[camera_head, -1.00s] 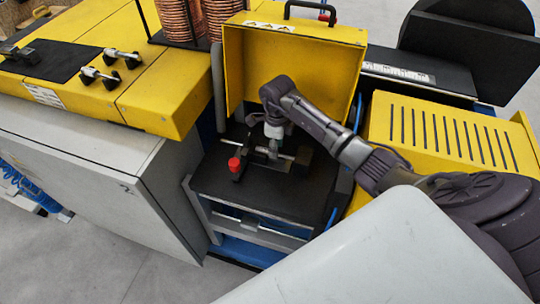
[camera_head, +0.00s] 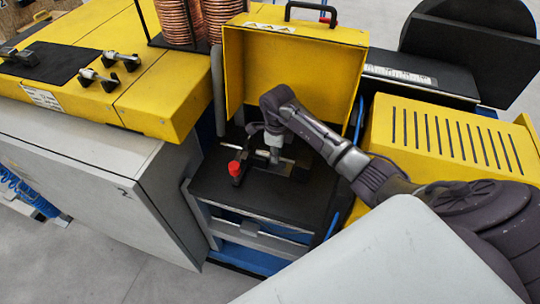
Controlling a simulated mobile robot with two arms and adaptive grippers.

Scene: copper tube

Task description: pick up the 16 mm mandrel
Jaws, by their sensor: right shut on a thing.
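A thin silver rod, which looks like the mandrel (camera_head: 287,160), lies across a black fixture with a red knob (camera_head: 234,168), inside the open yellow hood. My right gripper (camera_head: 274,158) points down over the rod and is shut on it. The fingertips are small and partly hidden, so I cannot tell whether the rod is clear of the fixture. Two more silver rods, the near one (camera_head: 98,78) and the far one (camera_head: 123,56), rest on black supports on the yellow top at left. No size marking is readable. My left gripper is not in view.
The yellow hood (camera_head: 295,60) stands behind and beside my right gripper. Copper coils (camera_head: 178,22) stand at the back left. A slotted yellow housing (camera_head: 450,135) is at right. The black worktop (camera_head: 265,200) in front of the fixture is clear.

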